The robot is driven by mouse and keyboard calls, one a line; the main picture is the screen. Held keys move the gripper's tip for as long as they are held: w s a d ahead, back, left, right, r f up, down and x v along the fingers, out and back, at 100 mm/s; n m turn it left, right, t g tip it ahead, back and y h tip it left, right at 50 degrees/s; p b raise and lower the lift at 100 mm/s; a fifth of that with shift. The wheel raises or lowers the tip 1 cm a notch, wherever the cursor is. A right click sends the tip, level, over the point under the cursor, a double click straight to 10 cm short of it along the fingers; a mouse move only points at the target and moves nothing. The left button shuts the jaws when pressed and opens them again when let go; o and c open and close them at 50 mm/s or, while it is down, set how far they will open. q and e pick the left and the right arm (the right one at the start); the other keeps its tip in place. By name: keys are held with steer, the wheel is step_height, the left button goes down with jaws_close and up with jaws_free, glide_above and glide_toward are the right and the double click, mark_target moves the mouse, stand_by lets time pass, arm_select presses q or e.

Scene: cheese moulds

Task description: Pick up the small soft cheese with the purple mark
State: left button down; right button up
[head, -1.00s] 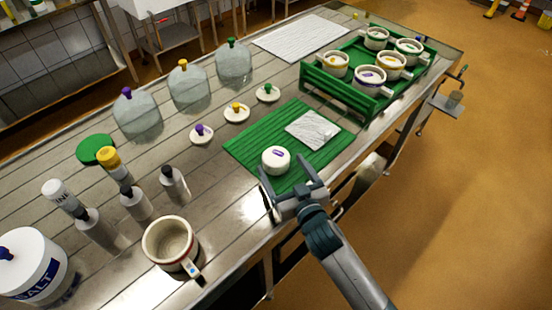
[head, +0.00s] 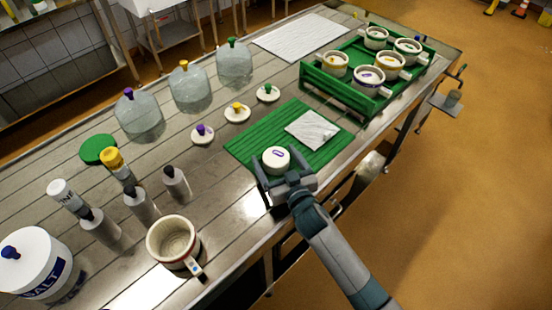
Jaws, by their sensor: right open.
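The small soft cheese (head: 276,160) is white and round, with a purple mark on its top. It sits on the near left part of the green ridged mat (head: 247,148). My right gripper (head: 273,172) is open, low at the mat's near edge, with one finger on each side of the cheese. I cannot tell whether the fingers touch it. The gripper's palm is just in front of the cheese. My left gripper is not in view.
A folded white cloth (head: 312,130) lies on the mat. A green rack (head: 335,95) with several moulds stands behind right. Small lids, clear domes (head: 190,90), bottles (head: 177,184), a mug (head: 172,243) and a salt tub (head: 32,262) stand left. The table's front edge is close.

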mark_target(278, 155)
stand_by(0.4)
steer(key=c, duration=0.9)
steer(key=shift+r, duration=0.15)
steer(key=shift+r, duration=0.5)
steer(key=r, duration=0.1)
steer(key=r+b, duration=0.1)
steer(key=r, duration=0.1)
steer(key=shift+w+d+r, duration=0.1)
steer(key=shift+w+d, duration=0.2)
steer(key=shift+d, duration=0.05)
steer(key=w+d+r+b, duration=0.1)
steer(key=w+d+r, duration=0.1)
steer(key=w+d+r+b, duration=0.1)
steer(key=w+d+r, duration=0.1)
steer(key=d, duration=0.1)
steer(key=w+d+r+b, duration=0.1)
steer(key=w+d+r, duration=0.1)
steer(key=d, duration=0.1)
steer(key=shift+w+d+r, duration=0.25)
steer(key=shift+w+r, duration=0.05)
steer(key=shift+w, duration=0.05)
